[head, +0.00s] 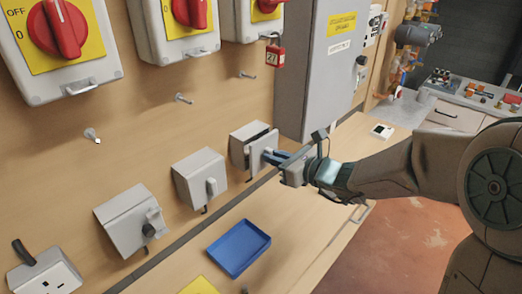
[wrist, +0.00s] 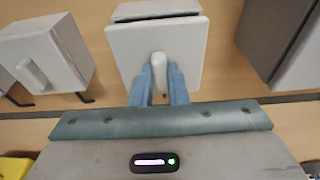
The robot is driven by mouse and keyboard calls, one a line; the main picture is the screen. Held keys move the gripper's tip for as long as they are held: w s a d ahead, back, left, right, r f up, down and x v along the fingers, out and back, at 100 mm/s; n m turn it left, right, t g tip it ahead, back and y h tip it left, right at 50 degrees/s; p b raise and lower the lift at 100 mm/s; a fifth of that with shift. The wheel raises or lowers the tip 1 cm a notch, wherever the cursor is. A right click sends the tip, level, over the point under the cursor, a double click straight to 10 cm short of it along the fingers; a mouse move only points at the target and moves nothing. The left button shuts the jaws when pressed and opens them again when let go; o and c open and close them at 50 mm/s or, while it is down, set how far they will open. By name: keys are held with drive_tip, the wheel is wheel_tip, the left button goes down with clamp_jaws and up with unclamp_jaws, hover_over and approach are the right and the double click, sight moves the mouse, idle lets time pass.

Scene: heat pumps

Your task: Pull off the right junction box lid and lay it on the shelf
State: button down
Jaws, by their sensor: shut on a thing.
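The right junction box (head: 240,133) is a grey box on the wooden wall, and its body shows behind the lid in the wrist view (wrist: 155,9). Its pale lid (wrist: 125,45) stands in front of the body, with a dark gap along the top edge, so it looks at least partly off. My gripper (head: 271,156) is shut on the lid's upright handle (wrist: 158,65), with a blue finger on each side in the wrist view (wrist: 160,80). The lid's lower contact with the box is hidden. The wooden shelf (head: 187,262) runs below the boxes.
A blue tray (head: 238,248) and a yellow item (head: 198,287) lie on the shelf. Two more junction boxes (head: 200,178) (head: 130,222) are to the left. A grey cabinet (head: 318,70) stands close on the right. Bare shelf shows between the tray and my gripper.

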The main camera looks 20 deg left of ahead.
drive_tip(key=shift+f+v, duration=0.2)
drive_tip(key=shift+v, duration=0.7)
drive_tip(key=shift+f+v, duration=0.15)
drive_tip(key=shift+v, duration=0.8)
drive_tip(key=shift+f+v, duration=0.2)
drive_tip(key=shift+v, duration=0.7)
